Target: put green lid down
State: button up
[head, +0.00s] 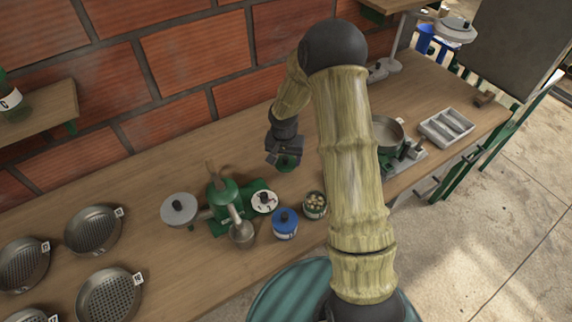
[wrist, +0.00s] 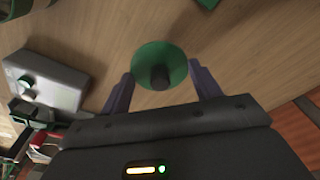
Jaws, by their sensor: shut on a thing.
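The green lid (wrist: 152,54) is a round disc with a dark knob, seen in the wrist view between the two fingers of my gripper (wrist: 160,74). In the head view the green lid (head: 289,165) shows just under my gripper (head: 284,156), over the back part of the wooden bench (head: 150,175). My gripper is shut on the lid. I cannot tell whether the lid touches the bench or hangs just above it. An open jar with pale contents (head: 314,203) stands in front of it, to the right.
A blue-lidded jar (head: 285,222) and a green hand-cranked machine (head: 228,205) stand left of the open jar. Round sieves (head: 94,229) lie at the left. A scale with a pan (head: 388,133) and a grey tray (head: 446,127) are right. Bare wood surrounds the lid.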

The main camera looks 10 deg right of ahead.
aim_at(285, 163)
jog(key=shift+f, duration=1.85)
jog(key=shift+f, duration=0.1)
jog(key=o, duration=0.9)
jog(key=shift+o, duration=0.3)
notch_tip(285, 163, up, 12)
jog(key=s, duration=0.1)
jog(key=shift+s+a, duration=0.2)
jog(key=shift+a, duration=0.1)
